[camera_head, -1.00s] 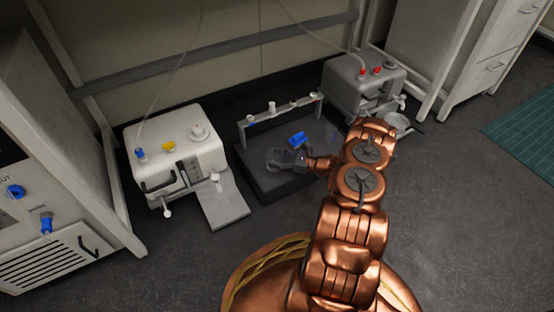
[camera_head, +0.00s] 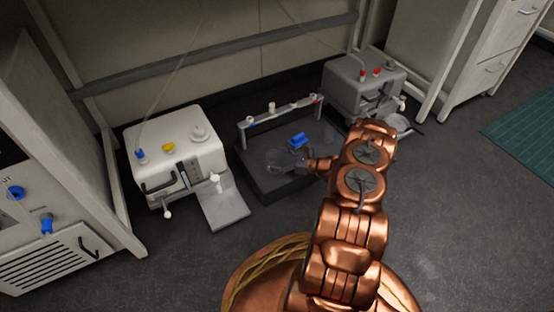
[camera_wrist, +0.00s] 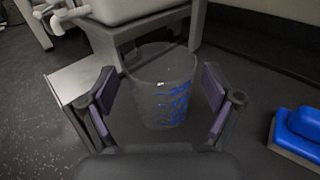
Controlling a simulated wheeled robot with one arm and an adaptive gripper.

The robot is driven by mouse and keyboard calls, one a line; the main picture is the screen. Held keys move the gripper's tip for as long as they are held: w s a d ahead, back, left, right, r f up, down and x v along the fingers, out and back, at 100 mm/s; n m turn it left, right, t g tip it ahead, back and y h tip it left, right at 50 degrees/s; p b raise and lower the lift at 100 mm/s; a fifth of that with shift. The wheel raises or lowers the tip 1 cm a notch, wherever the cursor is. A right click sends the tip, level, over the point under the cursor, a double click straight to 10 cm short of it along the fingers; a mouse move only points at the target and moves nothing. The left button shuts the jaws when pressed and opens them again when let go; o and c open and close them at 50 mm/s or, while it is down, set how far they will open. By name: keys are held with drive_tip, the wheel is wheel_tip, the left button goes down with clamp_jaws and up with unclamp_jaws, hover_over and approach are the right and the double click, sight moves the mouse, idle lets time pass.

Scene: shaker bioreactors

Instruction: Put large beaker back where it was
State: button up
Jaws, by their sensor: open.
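The large beaker (camera_wrist: 165,88) is clear, with blue markings, and stands between my gripper's spread fingers in the wrist view. My gripper (camera_wrist: 158,98) is open, with one finger on each side of the beaker; a gap seems to show at both sides. In the head view the beaker (camera_head: 279,157) is faint, over the left part of a dark low platform (camera_head: 272,191). My gripper (camera_head: 298,163) reaches it from the right. The beaker's base is hard to make out against the dark surface.
A blue block-like object (camera_head: 298,140) lies on the platform, right of the beaker. A rack bar (camera_head: 281,109) stands along the platform's back. A white machine (camera_head: 176,150) with a metal plate (camera_head: 224,204) is at left, a grey machine (camera_head: 362,82) at back right.

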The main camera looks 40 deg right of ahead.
drive_tip(key=p+v, duration=0.4)
drive_tip(key=v, duration=0.7)
drive_tip(key=shift+s+d, duration=0.1)
drive_tip(key=shift+s, duration=0.1)
drive_tip(key=w+a+r+n+g+y, duration=0.25)
drive_tip(key=a+r+n+g, duration=0.25)
drive_tip(key=a+r, duration=0.45)
drive_tip(key=w+a+r+n+g+y, duration=0.1)
drive_tip(key=w+a+r+n+g, duration=0.3)
drive_tip(key=a+r, duration=0.55)
drive_tip(key=s+a+r+n+g+h, duration=0.1)
drive_tip(key=s+a+r+n+g, duration=0.4)
drive_tip(key=a, duration=0.3)
drive_tip(key=s+a+r+n+g+h, duration=0.4)
drive_tip(key=s+a+r+n+h, duration=0.35)
drive_tip(key=s, duration=0.45)
drive_tip(key=s+d+r+n+t+h, duration=0.1)
drive_tip(key=s+r+n+h, duration=0.1)
drive_tip(key=s, duration=0.6)
drive_tip(key=s+d+r+n+h, duration=0.1)
drive_tip(key=s+n+h, duration=0.3)
drive_tip(key=s, duration=0.4)
drive_tip(key=shift+s+d+r+t, duration=0.25)
drive_tip(key=shift+r+t, duration=0.15)
drive_tip(key=shift+r, duration=0.45)
